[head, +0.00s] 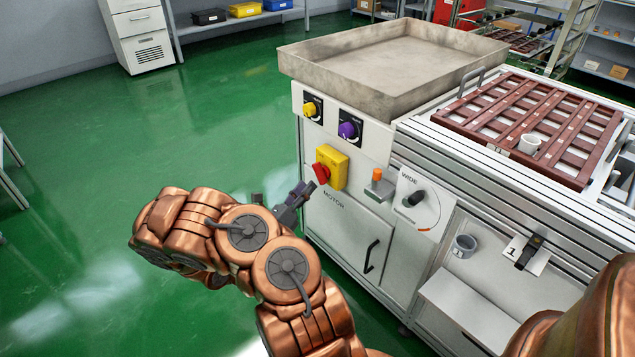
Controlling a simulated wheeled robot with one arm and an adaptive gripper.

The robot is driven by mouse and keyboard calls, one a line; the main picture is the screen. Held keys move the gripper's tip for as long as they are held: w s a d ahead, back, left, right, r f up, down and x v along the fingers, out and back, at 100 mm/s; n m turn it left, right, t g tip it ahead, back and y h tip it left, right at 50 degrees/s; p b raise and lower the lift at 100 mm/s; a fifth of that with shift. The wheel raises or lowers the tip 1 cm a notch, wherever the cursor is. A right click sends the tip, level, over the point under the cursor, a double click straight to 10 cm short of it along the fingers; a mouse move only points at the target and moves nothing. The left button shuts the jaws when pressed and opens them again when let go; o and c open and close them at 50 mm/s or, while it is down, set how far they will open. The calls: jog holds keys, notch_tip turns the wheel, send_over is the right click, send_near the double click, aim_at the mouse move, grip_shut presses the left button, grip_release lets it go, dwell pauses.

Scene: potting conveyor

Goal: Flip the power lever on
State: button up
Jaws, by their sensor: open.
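The grey machine front carries several controls. A small lever with an orange tip (377,174) stands on a grey mount, right of a yellow box with a red knob (321,173). A black lever (414,198) sits on a white plate marked "WIDE". A black lever (529,252) sits on a plate marked "1" farther right. No label reading "power" is legible, so I cannot tell which is the power lever. My gripper (304,190) is open and empty, just left of and below the red knob, apparently apart from the controls.
A yellow knob (310,108) and a purple knob (347,130) sit above. A metal tray (395,85) tops the machine. A brown slatted rack (575,122) holds a white cup (529,144). Green floor is clear at left.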

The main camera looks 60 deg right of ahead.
aim_at(317, 175)
jog(key=shift+n+t, duration=0.4)
jog(key=shift+w+d+r+b, duration=0.15)
jog(key=shift+d+b, duration=0.35)
jog(key=shift+d, duration=1.35)
jog(key=shift+d+r+b, duration=0.2)
jog(key=shift+d+b, duration=0.3)
jog(key=shift+d, duration=1.35)
jog(key=c, duration=0.8)
jog(key=shift+o, duration=0.2)
